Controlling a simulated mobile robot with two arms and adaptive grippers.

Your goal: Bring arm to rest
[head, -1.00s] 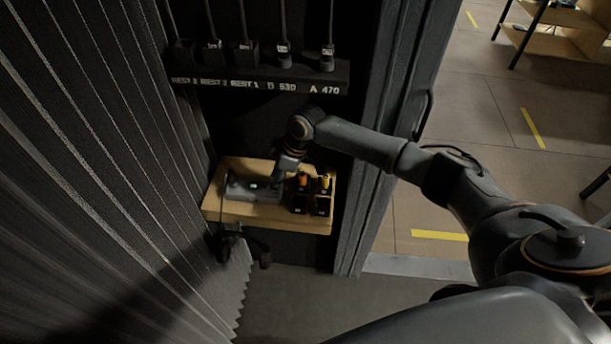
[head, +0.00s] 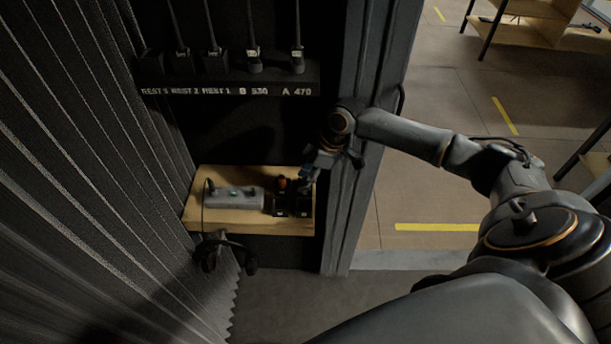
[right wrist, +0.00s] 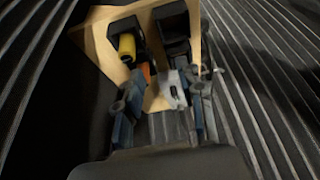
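My right arm (head: 415,137) reaches in from the right in the head view. My right gripper (head: 316,168) points down beside the right end of a small wooden shelf (head: 232,223). In the right wrist view its two blue-grey fingers (right wrist: 165,90) stand apart, and I see nothing held between them. A grey box shows on the shelf (head: 234,197), with black holders (head: 290,203) to its right, close to the gripper. The right wrist view shows a yellow item (right wrist: 127,46) in one holder. My left gripper is not in view.
A dark rack (head: 235,80) labelled with rests, B 530 and A 470 holds several upright tools above the shelf. A headset (head: 228,252) hangs below it. Ribbed wall (head: 80,150) stands left, a door post (head: 350,225) right. Open floor (head: 430,200) lies beyond.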

